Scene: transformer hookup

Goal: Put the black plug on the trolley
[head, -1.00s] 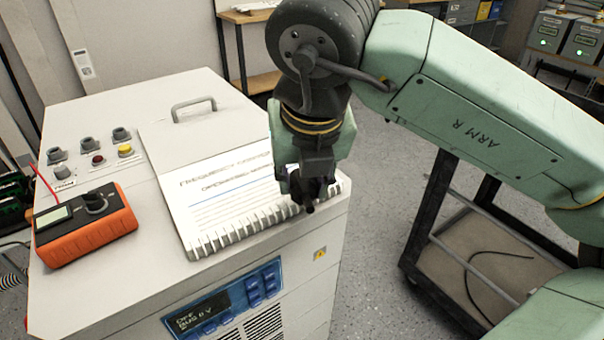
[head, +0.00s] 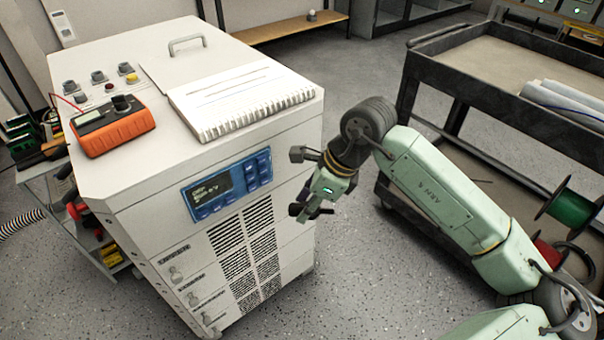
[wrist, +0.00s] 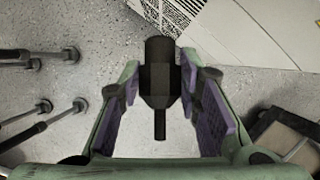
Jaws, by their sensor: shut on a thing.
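My gripper (head: 308,209) hangs in front of the right side of the white cabinet (head: 125,185), above the floor. It is shut on the black plug, which shows between the two purple-padded fingers in the wrist view (wrist: 159,82). The plug's narrow end points toward the bottom of that picture. In the head view the plug is small and hard to tell from the dark fingertips. The black trolley (head: 437,76) stands at the right, apart from my gripper, with a beige top shelf. My arm hides part of its lower level.
An orange meter (head: 113,130) and a spiral notebook (head: 235,98) lie on the cabinet. Rolled sheets (head: 570,103) lie on the trolley's top, whose left part is bare. A green spool (head: 570,205) is at the right. Floor shows between cabinet and trolley.

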